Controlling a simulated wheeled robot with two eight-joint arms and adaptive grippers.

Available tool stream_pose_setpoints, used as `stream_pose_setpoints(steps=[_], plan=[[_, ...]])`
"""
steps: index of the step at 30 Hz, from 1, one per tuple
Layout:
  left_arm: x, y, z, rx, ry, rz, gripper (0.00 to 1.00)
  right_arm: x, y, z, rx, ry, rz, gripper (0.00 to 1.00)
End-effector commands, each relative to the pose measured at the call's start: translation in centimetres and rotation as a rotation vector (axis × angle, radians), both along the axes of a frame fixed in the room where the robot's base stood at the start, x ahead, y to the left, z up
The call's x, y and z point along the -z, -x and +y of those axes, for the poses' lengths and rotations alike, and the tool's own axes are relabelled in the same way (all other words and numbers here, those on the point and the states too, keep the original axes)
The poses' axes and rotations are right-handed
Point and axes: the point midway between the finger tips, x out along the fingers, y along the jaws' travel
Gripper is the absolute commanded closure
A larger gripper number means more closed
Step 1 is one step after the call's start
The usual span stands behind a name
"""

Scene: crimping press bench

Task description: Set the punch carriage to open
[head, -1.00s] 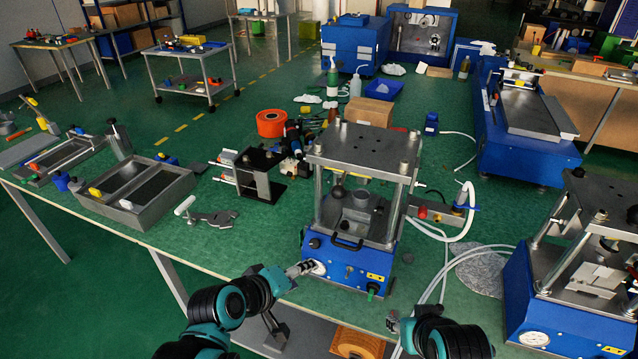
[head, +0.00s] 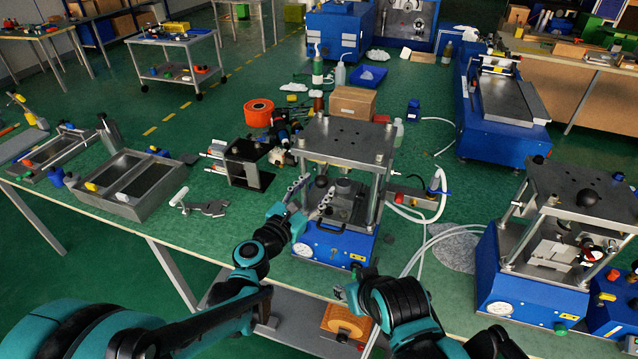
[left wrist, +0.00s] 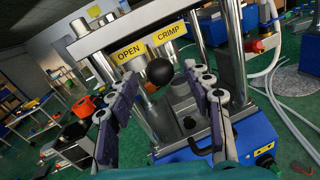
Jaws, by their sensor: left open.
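The blue press (head: 331,243) stands at the bench's front edge. Its black ball knob (head: 322,182) shows inside the frame, in front of a grey block with a cylinder (head: 344,187). In the left wrist view the knob (left wrist: 160,72) sits below the yellow OPEN label (left wrist: 129,52) and CRIMP label (left wrist: 166,34), about between them. Which label it is set to I cannot tell. My left gripper (head: 312,194) is open at the press's front, its fingers either side of the knob in the wrist view, with no clear contact. My right gripper (head: 345,292) is low at the bench edge, its fingers unclear.
Four-post uprights and a top plate (head: 343,137) surround the knob. A black handle (head: 332,228) is on the press's front. A white hose (head: 438,205) runs at the right, near a second press (head: 535,262). A metal tray (head: 118,207) and a hand tool (head: 203,206) lie left.

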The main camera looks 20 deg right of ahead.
Motion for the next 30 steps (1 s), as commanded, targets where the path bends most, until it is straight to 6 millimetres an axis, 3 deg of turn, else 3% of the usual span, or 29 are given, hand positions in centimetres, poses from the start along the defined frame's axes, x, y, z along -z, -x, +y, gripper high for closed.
stream_pose_setpoints(steps=[6, 16, 22, 26, 30], plan=[[0.1, -1.8, -1.8, 0.001, -0.002, -0.001, 0.49, 0.6, 0.0, 0.0, 0.000, 0.000, 0.000, 0.60], [-0.1, -2.1, -2.1, 0.000, -0.002, -0.002, 0.49, 0.6, 0.0, 0.0, 0.000, 0.000, 0.000, 0.60], [-0.1, -2.1, -2.1, 0.000, -0.002, -0.002, 1.00, 0.6, 0.0, 0.0, 0.000, 0.000, 0.000, 0.60], [0.0, -2.0, -2.2, 0.001, -0.002, -0.002, 1.00, 0.6, 0.0, 0.0, 0.000, 0.000, 0.000, 0.60], [0.0, -1.0, -3.7, 0.005, -0.003, -0.001, 1.00, 0.7, 0.0, 0.0, 0.000, 0.000, 0.000, 0.60]])
